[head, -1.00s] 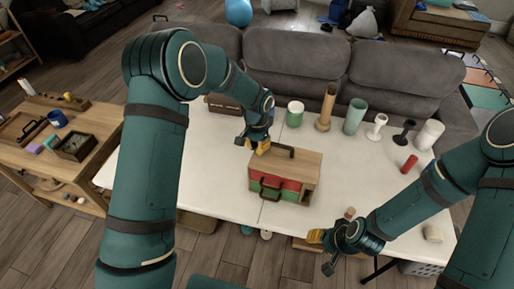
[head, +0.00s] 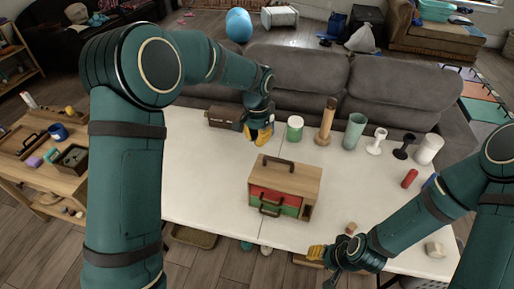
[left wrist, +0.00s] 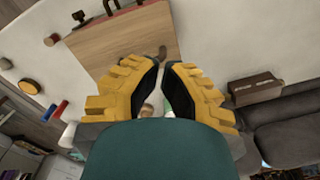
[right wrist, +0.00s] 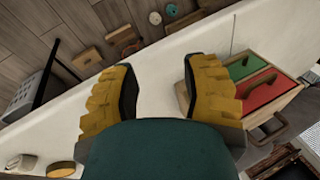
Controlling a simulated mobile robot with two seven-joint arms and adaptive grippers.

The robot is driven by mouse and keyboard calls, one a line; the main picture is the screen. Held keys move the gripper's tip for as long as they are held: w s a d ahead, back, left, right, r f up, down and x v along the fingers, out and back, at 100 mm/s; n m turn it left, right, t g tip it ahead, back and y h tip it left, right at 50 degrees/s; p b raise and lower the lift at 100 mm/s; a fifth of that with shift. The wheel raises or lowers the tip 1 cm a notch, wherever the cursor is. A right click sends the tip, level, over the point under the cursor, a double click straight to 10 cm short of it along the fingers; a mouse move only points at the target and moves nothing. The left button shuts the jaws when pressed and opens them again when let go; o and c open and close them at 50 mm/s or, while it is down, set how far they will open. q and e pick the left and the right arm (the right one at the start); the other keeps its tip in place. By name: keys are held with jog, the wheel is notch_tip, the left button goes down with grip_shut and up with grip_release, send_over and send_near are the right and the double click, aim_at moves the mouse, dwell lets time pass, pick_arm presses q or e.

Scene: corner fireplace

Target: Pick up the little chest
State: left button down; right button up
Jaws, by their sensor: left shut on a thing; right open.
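The little chest (head: 285,185) stands on the white table, a pale wooden box with red and green drawers and a dark top handle. Its wooden panel also shows in the left wrist view (left wrist: 125,45), and its drawers in the right wrist view (right wrist: 262,88). My left gripper (head: 258,134) is behind and left of the chest, apart from its top handle. It is shut on a small brown thing (left wrist: 162,52) at its fingertips, too little visible to identify. My right gripper (right wrist: 158,90) is open and empty, at the table's front edge, right of the chest.
A dark brown box (head: 222,117), a green-and-white jar (head: 295,128), a tan cylinder (head: 326,122) and several other upright pieces line the back of the table. A red cylinder (head: 410,178) stands at the right. The table left of the chest is clear. A grey sofa (head: 300,75) is behind.

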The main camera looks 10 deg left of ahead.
pick_arm(q)
jog(key=c, duration=1.3)
grip_release()
jog(key=shift+r, duration=0.35)
jog(key=shift+o, duration=0.6)
jog(key=shift+s+f, duration=0.1)
jog(key=shift+f, duration=0.2)
jog(key=s+d+f+n+t+h+b, duration=0.2)
jog(key=s+d+f+n+b, duration=0.3)
jog(key=f, duration=0.6)
jog(key=s+f+n+t+h+b, duration=0.1)
jog(key=s+f+n+h, duration=0.1)
jog(key=s+f, duration=0.65)
jog(key=n+t+h+b, duration=0.2)
jog(key=n+t+b, duration=0.3)
jog(key=n+t, duration=0.75)
send_near(283, 163)
jog(key=shift+n+g, duration=0.35)
jog(key=x, duration=0.5)
jog(key=b+x, duration=0.1)
jog(key=x, duration=0.4)
jog(key=shift+w+r, duration=0.2)
jog(key=shift+w, duration=0.2)
pick_arm(e)
notch_tip(283, 163, down, 12)
jog(key=s, duration=0.2)
jog(key=shift+a+f+g, duration=0.25)
jog(key=shift+a+g, duration=0.05)
